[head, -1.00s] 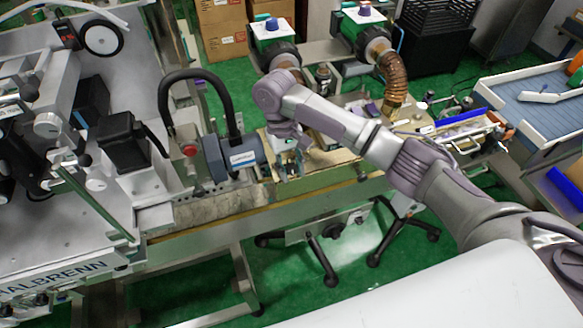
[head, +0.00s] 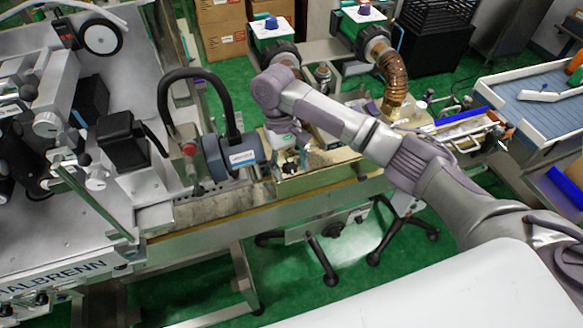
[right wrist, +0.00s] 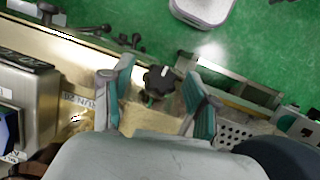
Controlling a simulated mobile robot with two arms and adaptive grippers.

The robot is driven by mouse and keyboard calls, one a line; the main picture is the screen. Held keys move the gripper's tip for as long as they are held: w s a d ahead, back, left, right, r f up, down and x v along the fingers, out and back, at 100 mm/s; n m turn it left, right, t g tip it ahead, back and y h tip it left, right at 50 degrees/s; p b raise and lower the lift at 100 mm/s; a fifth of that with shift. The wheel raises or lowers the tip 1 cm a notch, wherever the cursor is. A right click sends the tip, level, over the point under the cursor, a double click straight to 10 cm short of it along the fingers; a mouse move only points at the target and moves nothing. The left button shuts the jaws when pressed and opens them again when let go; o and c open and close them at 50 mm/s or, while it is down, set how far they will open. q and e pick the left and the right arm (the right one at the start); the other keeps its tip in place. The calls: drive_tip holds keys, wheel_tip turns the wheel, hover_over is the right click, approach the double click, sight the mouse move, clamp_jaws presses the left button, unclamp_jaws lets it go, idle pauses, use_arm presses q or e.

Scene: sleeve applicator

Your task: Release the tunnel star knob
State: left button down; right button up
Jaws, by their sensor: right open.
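In the right wrist view, a black star knob (right wrist: 158,80) with a small white mark stands over the tan bed of the machine. My right gripper (right wrist: 159,72) is open, with one teal-and-grey finger on either side of the knob. A gap shows between the knob and each finger, so neither seems to touch it. I cannot tell how deep the fingers sit along the knob. In the head view, my right gripper (head: 300,156) is small and low over the machine bed, and I cannot make out the knob there. My left gripper is not in view.
A dark round motor (head: 222,158) with a curved black hose stands left of my right gripper. A copper-coloured corrugated hose (head: 393,80) and green-and-white blower units (head: 275,35) stand behind. A blue-topped table (head: 535,100) is at the right.

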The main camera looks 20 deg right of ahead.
drive_tip(key=v, duration=1.1)
drive_tip(key=shift+f, duration=0.1)
